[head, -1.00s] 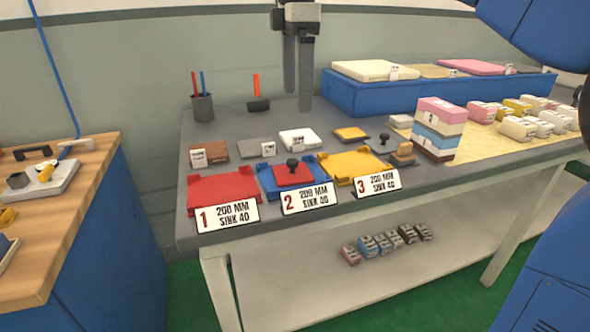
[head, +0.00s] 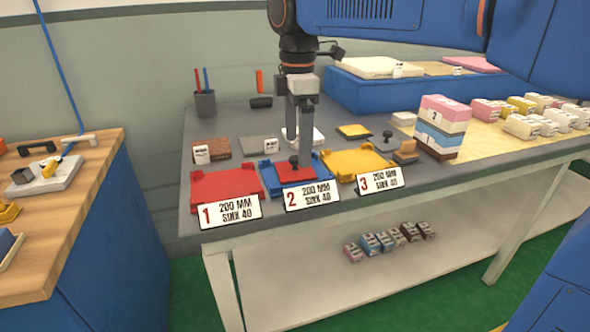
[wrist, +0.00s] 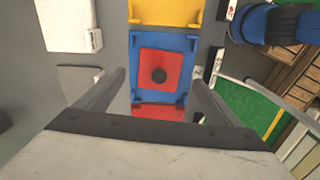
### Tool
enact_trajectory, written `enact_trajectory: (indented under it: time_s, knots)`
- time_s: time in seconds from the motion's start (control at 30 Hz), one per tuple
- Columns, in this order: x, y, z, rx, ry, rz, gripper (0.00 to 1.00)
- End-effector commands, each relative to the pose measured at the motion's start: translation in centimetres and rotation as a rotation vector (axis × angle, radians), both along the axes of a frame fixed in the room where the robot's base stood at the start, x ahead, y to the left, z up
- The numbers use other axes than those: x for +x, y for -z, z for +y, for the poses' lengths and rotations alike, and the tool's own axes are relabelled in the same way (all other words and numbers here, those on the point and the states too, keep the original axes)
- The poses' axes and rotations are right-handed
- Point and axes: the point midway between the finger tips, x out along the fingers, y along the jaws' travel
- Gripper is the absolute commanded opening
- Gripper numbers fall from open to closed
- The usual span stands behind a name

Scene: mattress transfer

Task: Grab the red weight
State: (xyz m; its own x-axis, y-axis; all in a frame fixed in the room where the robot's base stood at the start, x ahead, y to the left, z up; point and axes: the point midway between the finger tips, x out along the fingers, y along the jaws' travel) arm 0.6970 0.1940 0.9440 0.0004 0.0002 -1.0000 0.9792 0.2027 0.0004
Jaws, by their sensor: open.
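The red weight (head: 310,174) is a flat red square with a black knob (head: 294,160) on top. It lies in the blue tray (head: 325,161) behind label 2. My gripper (head: 298,138) hangs over this tray, fingers down, just above and slightly behind the knob in the head view. In the wrist view, the red weight (wrist: 149,86) lies flat in the blue tray (wrist: 137,51), its knob (wrist: 159,75) between the two spread fingers (wrist: 158,81). The gripper is open and empty. No contact with the weight is visible.
A red tray (head: 222,184) and a yellow tray (head: 352,160) flank the blue one. A white block (head: 318,137) and a grey slab (head: 257,146) lie behind. A layered stack (head: 440,125) stands to the right. Number labels stand along the front edge.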

Motion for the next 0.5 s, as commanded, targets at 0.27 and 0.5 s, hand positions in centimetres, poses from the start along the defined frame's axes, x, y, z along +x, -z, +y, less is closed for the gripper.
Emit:
enact_trajectory:
  time_s: [0.27, 0.5]
  knots:
    - [-0.1, 3.5, 0.5, -0.001, 0.000, 0.002, 0.88]
    - [0.0, 5.0, 0.5, 0.000, 0.000, 0.001, 0.88]
